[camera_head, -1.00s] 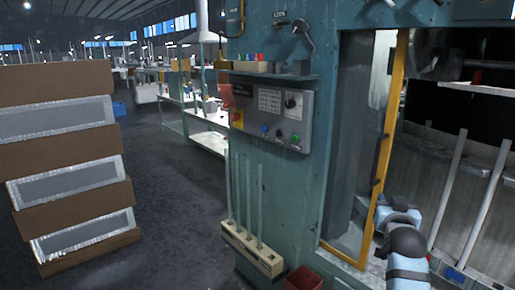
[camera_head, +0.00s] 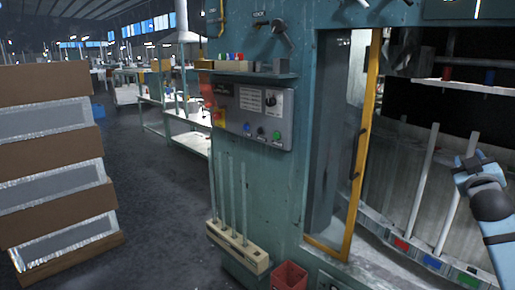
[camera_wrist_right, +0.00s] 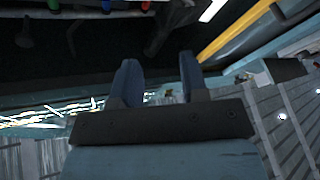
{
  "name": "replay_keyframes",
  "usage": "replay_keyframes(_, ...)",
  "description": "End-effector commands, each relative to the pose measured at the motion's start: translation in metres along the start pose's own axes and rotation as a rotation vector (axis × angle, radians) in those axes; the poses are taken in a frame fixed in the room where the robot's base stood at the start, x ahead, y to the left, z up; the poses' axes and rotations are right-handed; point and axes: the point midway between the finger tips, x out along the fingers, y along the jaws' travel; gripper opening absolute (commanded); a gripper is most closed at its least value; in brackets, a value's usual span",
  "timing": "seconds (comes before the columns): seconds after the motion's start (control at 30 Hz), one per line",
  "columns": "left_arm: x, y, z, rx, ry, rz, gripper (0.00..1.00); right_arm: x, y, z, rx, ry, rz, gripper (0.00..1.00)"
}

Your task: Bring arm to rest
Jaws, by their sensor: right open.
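My right arm, light blue with dark grey joints, comes in at the right edge of the head view. Its gripper (camera_head: 468,163) is in front of the machine's opening, beside the upright glass tubes (camera_head: 424,180). In the right wrist view the two dark blue fingers of this gripper (camera_wrist_right: 158,82) stand apart with nothing between them. My left arm and gripper are not in view.
A teal machine (camera_head: 315,120) has a yellow-framed door (camera_head: 365,130) and a grey control panel (camera_head: 262,115). A wooden rack (camera_head: 238,246) holds several thin tubes, beside a red bin (camera_head: 289,275). Stacked boxes (camera_head: 55,155) stand left. The floor between (camera_head: 150,190) is clear.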

Motion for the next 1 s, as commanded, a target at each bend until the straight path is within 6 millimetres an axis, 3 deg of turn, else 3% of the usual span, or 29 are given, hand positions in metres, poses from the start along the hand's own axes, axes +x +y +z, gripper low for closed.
replay_keyframes(0.13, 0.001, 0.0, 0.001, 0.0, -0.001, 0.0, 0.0, 0.008, 0.04, -0.008, -0.096, 0.028, 0.039, 0.41)
replay_keyframes(0.2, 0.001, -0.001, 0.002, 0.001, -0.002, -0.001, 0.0, -0.003, 0.01, 0.01, -0.103, 0.013, -0.018, 0.41)
replay_keyframes(0.37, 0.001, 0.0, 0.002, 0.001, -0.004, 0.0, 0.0, -0.029, -0.041, 0.044, -0.126, -0.008, -0.132, 0.41)
replay_keyframes(0.53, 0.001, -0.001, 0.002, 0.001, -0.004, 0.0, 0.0, -0.074, -0.104, 0.089, -0.146, -0.043, -0.281, 0.41)
replay_keyframes(0.67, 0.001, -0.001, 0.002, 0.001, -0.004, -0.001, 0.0, -0.131, -0.159, 0.136, -0.155, -0.086, -0.432, 0.41)
replay_keyframes(0.8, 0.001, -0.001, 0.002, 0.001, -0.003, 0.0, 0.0, -0.211, -0.212, 0.186, -0.148, -0.145, -0.606, 0.41)
replay_keyframes(1.0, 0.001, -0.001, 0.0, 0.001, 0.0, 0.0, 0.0, -0.335, -0.262, 0.241, -0.112, -0.242, -0.828, 0.41)
